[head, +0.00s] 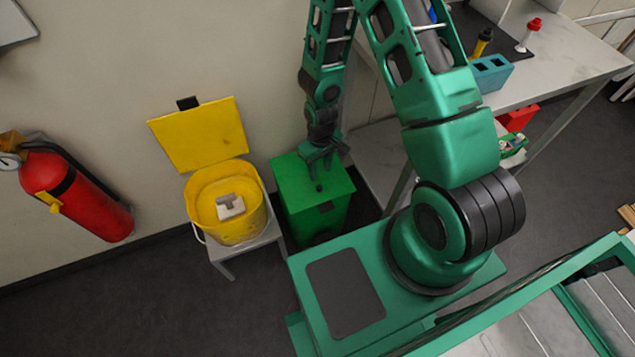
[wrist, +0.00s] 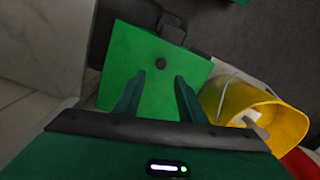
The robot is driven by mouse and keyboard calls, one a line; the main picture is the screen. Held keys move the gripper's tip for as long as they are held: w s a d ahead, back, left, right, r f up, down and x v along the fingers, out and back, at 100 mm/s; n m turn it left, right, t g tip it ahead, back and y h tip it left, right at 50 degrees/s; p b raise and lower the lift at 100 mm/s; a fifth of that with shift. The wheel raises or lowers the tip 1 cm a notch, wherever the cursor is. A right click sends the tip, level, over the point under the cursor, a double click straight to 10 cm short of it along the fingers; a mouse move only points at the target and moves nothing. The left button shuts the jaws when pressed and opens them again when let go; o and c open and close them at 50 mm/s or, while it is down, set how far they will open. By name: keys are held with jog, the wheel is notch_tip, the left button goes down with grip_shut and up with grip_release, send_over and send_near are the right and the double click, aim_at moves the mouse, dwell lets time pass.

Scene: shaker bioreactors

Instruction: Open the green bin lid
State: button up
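The green bin (head: 316,215) stands on the floor against the wall, with its flat green lid (head: 296,180) shut on top. A small dark knob (head: 320,188) sits on the lid near its front edge. My gripper (head: 319,168) is above the lid, pointing down. In the wrist view the lid (wrist: 140,92) fills the middle, and the knob (wrist: 161,62) lies beyond my fingertips, roughly between their lines. My gripper (wrist: 160,78) is open there, with its two fingers apart and nothing between them. The knob appears clear of both fingers.
A yellow bucket (head: 207,221) with its yellow lid (head: 200,135) raised stands on a small stool (head: 254,245) left of the green bin. A red fire extinguisher (head: 80,195) hangs at the far left. A bench (head: 555,62) with tools stands at the right.

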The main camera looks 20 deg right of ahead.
aim_at(319, 187)
notch_tip(319, 187, down, 9)
jog(key=shift+a+f, duration=0.1)
dwell(0.4)
jog(key=shift+c, duration=0.6)
grip_shut()
